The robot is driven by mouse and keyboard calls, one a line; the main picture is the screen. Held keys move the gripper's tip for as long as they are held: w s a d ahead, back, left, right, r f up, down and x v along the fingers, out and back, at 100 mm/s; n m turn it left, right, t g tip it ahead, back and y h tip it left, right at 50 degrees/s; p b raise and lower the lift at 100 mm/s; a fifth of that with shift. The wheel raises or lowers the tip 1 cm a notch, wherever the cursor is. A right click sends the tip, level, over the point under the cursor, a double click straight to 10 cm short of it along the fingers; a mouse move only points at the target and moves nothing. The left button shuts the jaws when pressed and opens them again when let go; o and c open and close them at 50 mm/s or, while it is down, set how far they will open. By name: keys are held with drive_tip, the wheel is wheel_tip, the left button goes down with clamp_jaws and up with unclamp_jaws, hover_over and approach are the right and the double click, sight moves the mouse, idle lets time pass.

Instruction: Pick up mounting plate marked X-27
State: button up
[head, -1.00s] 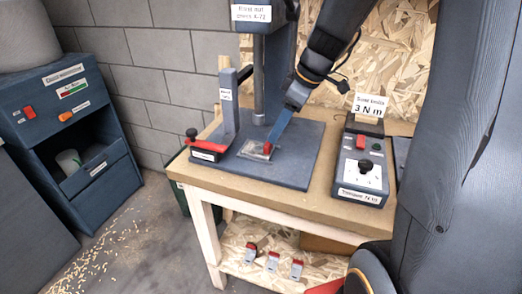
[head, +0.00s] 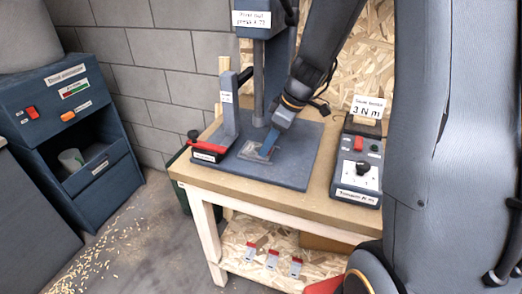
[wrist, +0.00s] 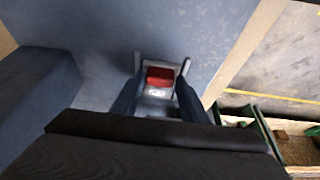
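A small plate with a red block and a pale label (wrist: 158,92) sits in a light grey holder (wrist: 137,62) on the press base (head: 292,176). The label is too blurred to read, so I cannot confirm the X-27 mark. My gripper (wrist: 158,82) is low over it, with one finger on each side and a visible gap to the red block. In the head view my gripper (head: 268,150) reaches down to the holder and hides the red block. Three similar red and grey plates (head: 272,260) stand on the lower shelf.
The press column (head: 259,90) rises behind my gripper, with an upright post (head: 229,108) and a red-topped part (head: 207,150) to the left. A control box (head: 358,170) stands right on the bench. A blue cabinet (head: 75,130) is at far left.

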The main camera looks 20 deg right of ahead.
drive_tip(key=c, duration=0.8)
drive_tip(key=shift+c, duration=0.2)
drive_tip(key=shift+r, duration=0.1)
